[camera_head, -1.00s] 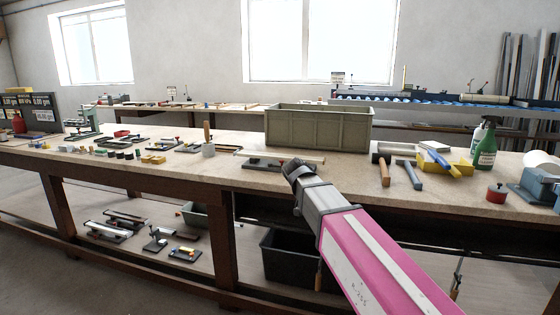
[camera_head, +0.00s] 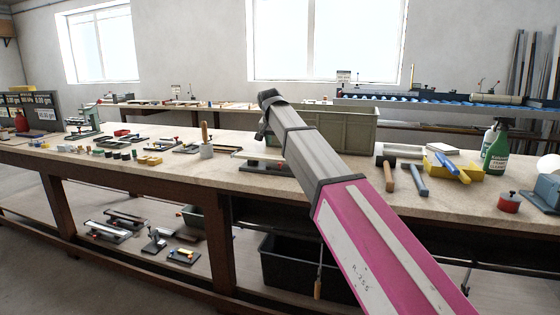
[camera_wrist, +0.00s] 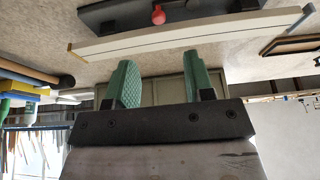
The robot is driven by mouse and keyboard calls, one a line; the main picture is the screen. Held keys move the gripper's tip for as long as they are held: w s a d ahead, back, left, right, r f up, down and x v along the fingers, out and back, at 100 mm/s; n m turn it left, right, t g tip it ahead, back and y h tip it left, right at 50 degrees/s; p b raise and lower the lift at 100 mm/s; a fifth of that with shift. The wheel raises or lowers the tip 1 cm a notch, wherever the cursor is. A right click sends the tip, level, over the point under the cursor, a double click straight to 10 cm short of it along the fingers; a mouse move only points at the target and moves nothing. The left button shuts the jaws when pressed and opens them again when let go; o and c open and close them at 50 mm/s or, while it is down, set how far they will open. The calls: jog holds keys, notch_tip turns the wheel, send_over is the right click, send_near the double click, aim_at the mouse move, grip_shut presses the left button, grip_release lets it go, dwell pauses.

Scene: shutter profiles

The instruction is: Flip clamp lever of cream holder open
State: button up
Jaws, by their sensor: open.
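A dark holder (camera_head: 258,165) lies on the bench in front of the green-grey crate, partly hidden behind my arm in the head view. In the wrist view the dark holder (camera_wrist: 120,14) shows at the top edge, cut off, with a red knob (camera_wrist: 158,15) on it. A long cream profile (camera_wrist: 190,34) lies alongside it. I cannot tell the clamp lever's position. My gripper (camera_wrist: 163,86) is open and empty, its two green fingers apart and clear of the holder. In the head view, my arm's dark end is raised in front of the crate; the fingers cannot be made out.
The crate (camera_head: 345,126) stands behind the holder. A hammer (camera_head: 388,172), a blue-handled tool (camera_head: 416,178), a yellow box (camera_head: 455,165) and a green spray bottle (camera_head: 495,148) are to the right. A wooden-handled tool (camera_head: 205,140) and small parts are to the left.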

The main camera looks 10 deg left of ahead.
aim_at(280, 163)
jog(key=x, duration=1)
jog(key=shift+w+d+f, duration=0.1)
jog(key=shift+d+f, duration=0.05)
jog(key=shift+f, duration=0.2)
grip_shut()
